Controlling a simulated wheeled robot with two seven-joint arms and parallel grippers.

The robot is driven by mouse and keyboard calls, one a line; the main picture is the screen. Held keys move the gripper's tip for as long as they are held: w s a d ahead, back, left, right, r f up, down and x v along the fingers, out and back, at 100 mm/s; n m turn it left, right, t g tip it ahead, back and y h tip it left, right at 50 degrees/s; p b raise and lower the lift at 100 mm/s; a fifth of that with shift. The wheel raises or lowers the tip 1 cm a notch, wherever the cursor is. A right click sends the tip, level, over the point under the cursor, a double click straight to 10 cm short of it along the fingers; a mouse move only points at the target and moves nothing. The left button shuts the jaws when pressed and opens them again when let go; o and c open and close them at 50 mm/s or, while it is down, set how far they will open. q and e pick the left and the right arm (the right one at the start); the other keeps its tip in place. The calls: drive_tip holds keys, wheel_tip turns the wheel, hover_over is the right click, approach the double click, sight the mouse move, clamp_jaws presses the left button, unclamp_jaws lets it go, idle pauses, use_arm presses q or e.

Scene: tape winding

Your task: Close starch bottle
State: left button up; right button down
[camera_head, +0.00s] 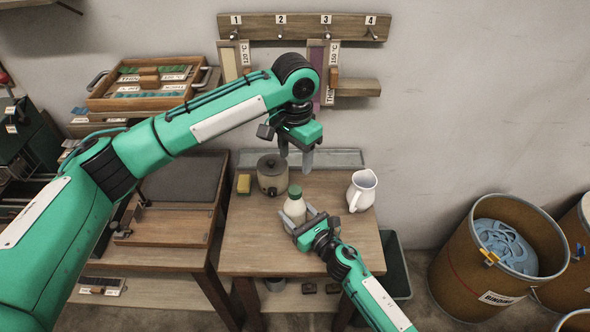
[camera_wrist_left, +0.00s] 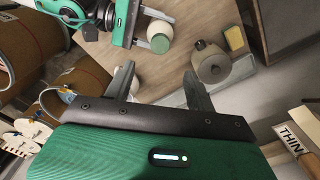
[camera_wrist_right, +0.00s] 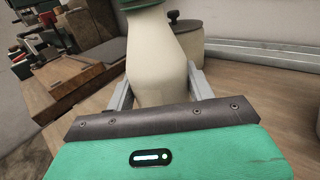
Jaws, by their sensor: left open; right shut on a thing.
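The starch bottle (camera_head: 293,208) is cream with a green cap (camera_head: 295,191) on top. It stands upright on the wooden table. My right gripper (camera_head: 303,219) is shut on its body from the front right; the right wrist view shows the bottle (camera_wrist_right: 158,62) between the fingers. My left gripper (camera_head: 296,160) is open and empty, pointing down above and behind the bottle, apart from the cap. In the left wrist view the green cap (camera_wrist_left: 160,43) lies beyond the open fingers. Whether the cap is fully tightened cannot be told.
A grey-brown lidded pot (camera_head: 272,176) stands close behind the bottle, with a yellow sponge (camera_head: 244,184) to its left. A white pitcher (camera_head: 362,191) stands to the right. The front left of the wooden table (camera_head: 250,245) is clear. A numbered peg rack (camera_head: 304,27) hangs behind.

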use_arm(q)
drive_tip(key=shift+r, duration=0.75)
use_arm(e)
drive_tip(key=shift+c, duration=2.3)
unclamp_jaws()
drive_tip(key=shift+s, duration=0.1)
drive_tip(key=b+v, duration=0.3)
drive_tip(key=v, duration=0.9)
drive_tip(key=shift+f, duration=0.15)
use_arm(q)
drive_tip(key=shift+f, duration=1.6)
use_arm(e)
drive_tip(key=shift+v, duration=0.85)
